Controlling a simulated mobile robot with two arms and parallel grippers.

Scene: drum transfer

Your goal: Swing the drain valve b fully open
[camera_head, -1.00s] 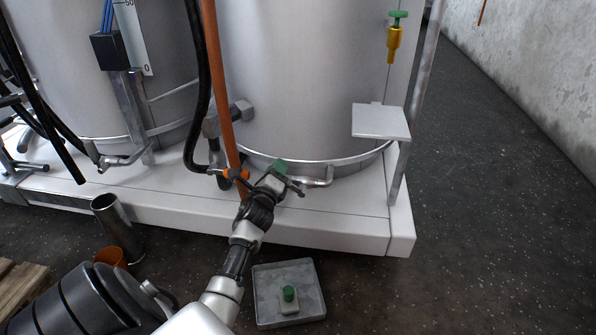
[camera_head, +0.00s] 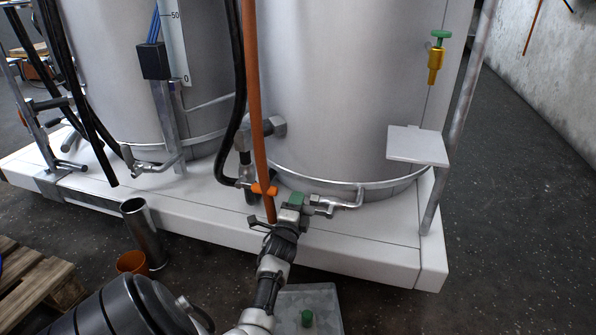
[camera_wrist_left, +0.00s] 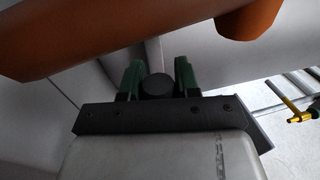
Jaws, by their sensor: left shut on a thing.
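The drain valve (camera_head: 322,207) I take for b sits on the short bent outlet pipe (camera_head: 355,198) at the foot of the right tank (camera_head: 330,90). My left gripper (camera_head: 297,198) has green fingertips and is at the valve, just left of the outlet pipe. In the left wrist view its green fingers (camera_wrist_left: 157,78) are shut on a dark round piece (camera_wrist_left: 157,87), which seems to be the valve's handle. The gripper hides most of the handle, so its angle is hard to tell. My right gripper is not in view.
A grey tray (camera_head: 325,300) with a green-knobbed piece lies on the floor.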

